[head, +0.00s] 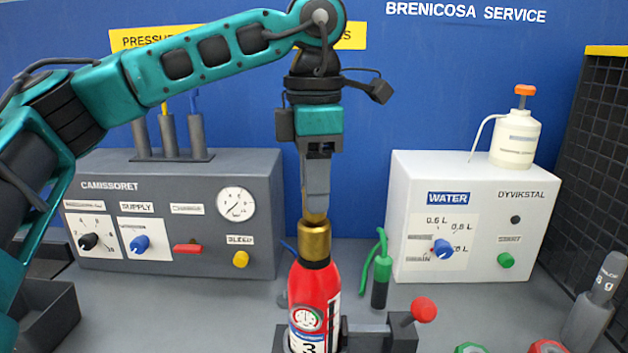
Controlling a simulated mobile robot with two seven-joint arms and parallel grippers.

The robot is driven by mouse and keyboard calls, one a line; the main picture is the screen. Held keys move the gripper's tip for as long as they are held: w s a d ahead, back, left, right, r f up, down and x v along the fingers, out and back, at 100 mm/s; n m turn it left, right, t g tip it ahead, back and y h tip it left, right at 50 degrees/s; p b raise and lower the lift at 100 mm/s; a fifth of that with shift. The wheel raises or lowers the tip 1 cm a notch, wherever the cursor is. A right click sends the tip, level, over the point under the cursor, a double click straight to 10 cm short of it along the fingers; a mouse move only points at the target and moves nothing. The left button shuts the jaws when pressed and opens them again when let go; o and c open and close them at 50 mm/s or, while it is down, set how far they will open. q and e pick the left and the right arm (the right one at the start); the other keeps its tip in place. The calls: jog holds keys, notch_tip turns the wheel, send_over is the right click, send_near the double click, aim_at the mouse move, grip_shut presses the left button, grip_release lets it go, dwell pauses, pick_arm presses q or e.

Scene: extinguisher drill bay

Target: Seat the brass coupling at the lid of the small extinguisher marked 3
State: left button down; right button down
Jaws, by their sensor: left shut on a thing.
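The small red extinguisher (316,295) stands upright at the bottom centre, with a round gauge and a label marked 3 on its front. Its lower end is cut off by the picture edge. The brass coupling (314,242) is upright, in line above the extinguisher's black neck ring, and appears to meet it. I cannot tell whether it is fully seated. My left gripper (315,205) points straight down and is shut on the top of the coupling. My right gripper is not in view.
A dark clamp block with a red knob (424,309) stands right of the extinguisher. The grey Camissoret panel (180,250) is behind left; the white Dyvikstal water unit (470,215) is behind right. A dark bin (48,315) is at lower left.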

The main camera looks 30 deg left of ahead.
pick_arm(q)
jog(key=shift+f, duration=0.25)
jog(key=c, duration=0.7)
grip_release()
notch_tip(320, 180, up, 13)
jog(key=p, duration=0.2)
jog(key=shift+f, duration=0.15)
dwell(0.5)
